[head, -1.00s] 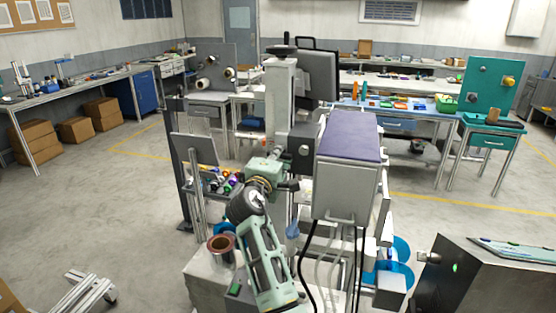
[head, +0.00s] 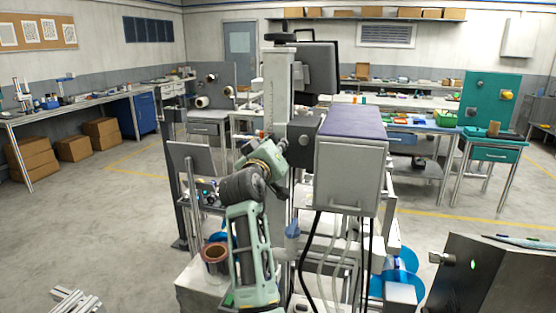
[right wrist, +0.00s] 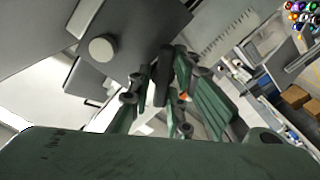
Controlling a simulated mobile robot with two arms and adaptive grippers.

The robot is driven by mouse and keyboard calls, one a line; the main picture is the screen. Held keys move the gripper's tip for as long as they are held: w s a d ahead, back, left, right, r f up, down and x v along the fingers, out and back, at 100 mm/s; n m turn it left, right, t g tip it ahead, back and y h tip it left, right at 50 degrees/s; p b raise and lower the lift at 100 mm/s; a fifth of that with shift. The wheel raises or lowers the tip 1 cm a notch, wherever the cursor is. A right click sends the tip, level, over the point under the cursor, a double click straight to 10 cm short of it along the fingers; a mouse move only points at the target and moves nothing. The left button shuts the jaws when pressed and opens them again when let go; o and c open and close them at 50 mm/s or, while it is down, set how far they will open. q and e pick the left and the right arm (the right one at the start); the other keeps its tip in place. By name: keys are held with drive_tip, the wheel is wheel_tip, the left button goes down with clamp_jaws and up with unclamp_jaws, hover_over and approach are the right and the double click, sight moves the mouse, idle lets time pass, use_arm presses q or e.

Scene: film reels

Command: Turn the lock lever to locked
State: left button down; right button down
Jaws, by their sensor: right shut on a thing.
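My right gripper (head: 281,154) is up against the grey upright column (head: 278,100), beside a dark block with a round knob (head: 304,140). In the right wrist view its green and black fingers (right wrist: 163,88) are closed around a dark narrow bar (right wrist: 164,66), which looks like the lock lever. The bar is mostly hidden by the fingers, so its exact angle cannot be told. A small orange spot (right wrist: 183,95) shows beside the fingers. In the head view the gripper covers the lever. My left gripper is not in view.
A grey cabinet with a purple top (head: 352,122) stands just right of the arm, with cables hanging below. A copper-coloured reel or can (head: 215,256) is at lower left. A grey panel (head: 190,158) stands left of the gripper. Open floor lies farther left.

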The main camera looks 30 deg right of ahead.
drive_tip(key=shift+w+a+f+m+b, duration=0.1)
drive_tip(key=shift+f+m+b, duration=0.05)
drive_tip(key=shift+m+b, duration=1.4)
drive_tip(key=shift+w+a+f+m+b, duration=0.1)
drive_tip(key=shift+m+b, duration=0.95)
drive_tip(key=shift+m, duration=0.9)
drive_tip(key=shift+r, duration=0.1)
drive_tip(key=c, duration=2)
unclamp_jaws()
drive_tip(key=shift+o, duration=1.2)
drive_tip(key=shift+a, duration=0.1)
drive_tip(key=shift+r, duration=0.15)
